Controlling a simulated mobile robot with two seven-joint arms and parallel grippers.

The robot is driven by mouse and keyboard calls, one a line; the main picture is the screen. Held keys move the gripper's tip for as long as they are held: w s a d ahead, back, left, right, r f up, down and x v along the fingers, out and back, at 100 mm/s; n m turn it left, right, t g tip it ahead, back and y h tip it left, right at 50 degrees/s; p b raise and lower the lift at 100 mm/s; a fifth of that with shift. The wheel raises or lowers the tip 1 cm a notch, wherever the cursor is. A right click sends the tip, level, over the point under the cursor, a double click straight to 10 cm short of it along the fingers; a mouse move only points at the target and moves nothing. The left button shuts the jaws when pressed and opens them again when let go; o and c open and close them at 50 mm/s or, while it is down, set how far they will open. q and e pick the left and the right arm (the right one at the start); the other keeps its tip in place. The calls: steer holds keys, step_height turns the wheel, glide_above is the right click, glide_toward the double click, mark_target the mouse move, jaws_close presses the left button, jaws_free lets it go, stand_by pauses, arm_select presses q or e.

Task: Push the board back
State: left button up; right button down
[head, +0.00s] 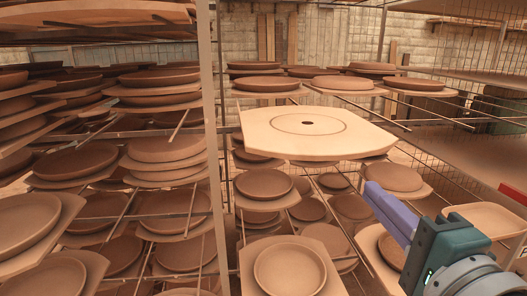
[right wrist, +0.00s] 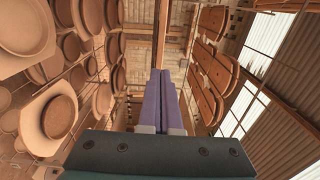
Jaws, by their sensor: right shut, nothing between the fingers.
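A pale board (head: 262,128) with a ring mark and a small dark hole in its middle lies flat and empty at an upper level of the middle rack. It sticks out toward me past the boards below. My right gripper (head: 376,192) is below and to the right of the board's front right corner, apart from it in the picture. Its purple fingers are closed together with nothing between them. They also show closed in the right wrist view (right wrist: 160,78). My left gripper is not in view.
Thin metal rods (head: 397,164) and a rack upright (head: 216,150) surround the board. Boards with brown clay plates (head: 290,270) fill the levels below and the rack at left. More plates (head: 272,84) stand behind the board. A red part (head: 514,193) is at far right.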

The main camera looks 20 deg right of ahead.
mark_target(337, 159)
steer(key=p+x, duration=0.1)
steer(key=x, duration=0.7)
steer(key=shift+r, duration=0.1)
steer(key=shift+w, duration=0.65)
